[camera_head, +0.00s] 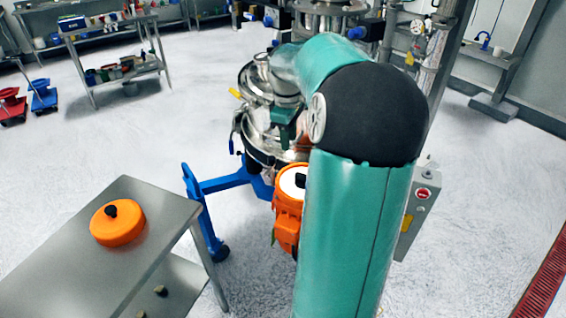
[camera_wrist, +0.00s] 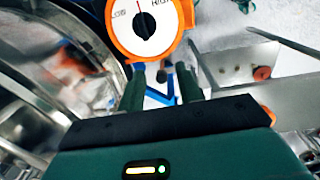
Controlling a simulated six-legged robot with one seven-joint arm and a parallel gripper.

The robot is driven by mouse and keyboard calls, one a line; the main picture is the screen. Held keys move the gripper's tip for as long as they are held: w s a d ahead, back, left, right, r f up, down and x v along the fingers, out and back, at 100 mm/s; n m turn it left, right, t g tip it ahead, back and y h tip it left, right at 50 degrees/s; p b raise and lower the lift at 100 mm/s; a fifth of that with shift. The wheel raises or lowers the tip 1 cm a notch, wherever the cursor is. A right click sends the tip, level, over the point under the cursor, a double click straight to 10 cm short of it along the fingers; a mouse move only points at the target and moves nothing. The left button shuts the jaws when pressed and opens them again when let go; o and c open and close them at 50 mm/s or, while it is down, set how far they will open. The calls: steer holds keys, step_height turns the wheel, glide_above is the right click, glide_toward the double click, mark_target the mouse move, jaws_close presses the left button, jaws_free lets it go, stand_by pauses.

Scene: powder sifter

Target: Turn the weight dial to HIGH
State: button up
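The weight dial (camera_wrist: 150,46) has a white face and an orange rim, at the top of the wrist view and cut off by its edge. LOW is printed on its left and HIGH on its right. A red line shows between the two words, above a dark centre. In the head view the dial's white face (camera_head: 288,184) is partly hidden behind my arm. My gripper (camera_wrist: 161,78) has its two dark green fingers apart with nothing held between them. In the wrist view the fingertips lie just below the dial's rim; I cannot tell if they touch it.
The steel sifter (camera_head: 262,150) stands behind the dial, on a blue wheeled frame (camera_head: 222,182). A steel table (camera_head: 75,250) at the lower left holds an orange lid (camera_head: 118,232). A grey control box (camera_head: 418,205) with a red button stands right of my arm. Open floor lies beyond.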

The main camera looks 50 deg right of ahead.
glide_above(302, 175)
steer(key=f, duration=0.1)
steer(key=shift+y, duration=0.3)
step_height(302, 175, down, 14)
steer(key=shift+d, duration=0.1)
jaws_close()
